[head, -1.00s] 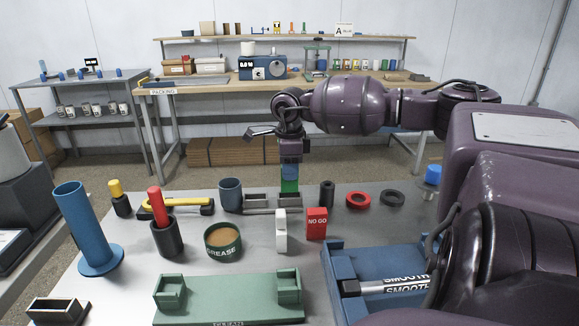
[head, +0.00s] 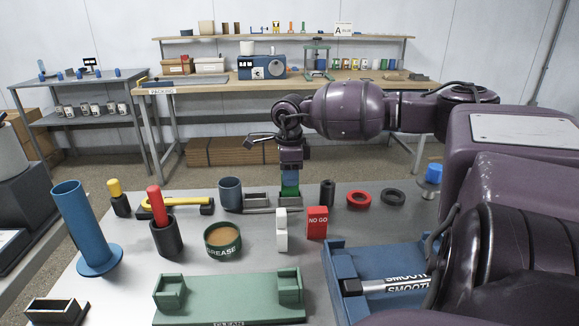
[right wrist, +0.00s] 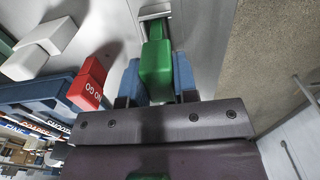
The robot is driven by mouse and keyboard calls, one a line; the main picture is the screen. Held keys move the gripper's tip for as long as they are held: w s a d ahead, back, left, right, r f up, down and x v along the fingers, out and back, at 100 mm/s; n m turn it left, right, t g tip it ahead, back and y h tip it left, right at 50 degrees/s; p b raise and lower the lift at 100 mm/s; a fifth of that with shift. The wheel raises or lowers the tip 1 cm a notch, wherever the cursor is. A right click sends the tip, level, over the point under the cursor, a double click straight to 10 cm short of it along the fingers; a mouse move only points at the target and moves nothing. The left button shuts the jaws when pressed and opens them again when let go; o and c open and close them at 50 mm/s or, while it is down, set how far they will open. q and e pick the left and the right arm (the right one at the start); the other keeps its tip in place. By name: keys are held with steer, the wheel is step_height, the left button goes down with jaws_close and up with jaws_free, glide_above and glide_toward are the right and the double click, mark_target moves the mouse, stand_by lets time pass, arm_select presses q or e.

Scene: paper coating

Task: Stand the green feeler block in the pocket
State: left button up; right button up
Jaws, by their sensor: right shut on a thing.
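My right gripper (head: 290,176) is shut on the green feeler block (head: 290,190), with its blue fingers on either side of it. It points down at the back of the steel table. The block is upright, its lower end at a small grey pocket (head: 283,204). In the right wrist view, the green block (right wrist: 155,65) sits between the blue fingers (right wrist: 160,82), and its far end reaches the grey pocket (right wrist: 154,12). I cannot tell how far the block is inside it. My left gripper is not in view.
A second grey pocket (head: 256,198) and a dark cup (head: 230,194) stand to the left. A black cylinder (head: 327,193) stands close on the right. A white block (head: 281,232) and the red NO GO block (head: 317,222) stand in front.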

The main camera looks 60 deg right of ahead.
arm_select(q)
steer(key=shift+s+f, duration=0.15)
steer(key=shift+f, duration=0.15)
arm_select(e)
steer(key=shift+f, duration=0.75)
steer(key=o, duration=1)
step_height(320, 180, up, 4)
steer(key=shift+r, duration=0.1)
step_height(320, 180, up, 5)
steer(key=shift+r+p, duration=0.1)
steer(key=shift+p, duration=0.35)
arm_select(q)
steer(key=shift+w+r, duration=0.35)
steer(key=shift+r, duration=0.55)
arm_select(e)
steer(key=shift+r, duration=0.75)
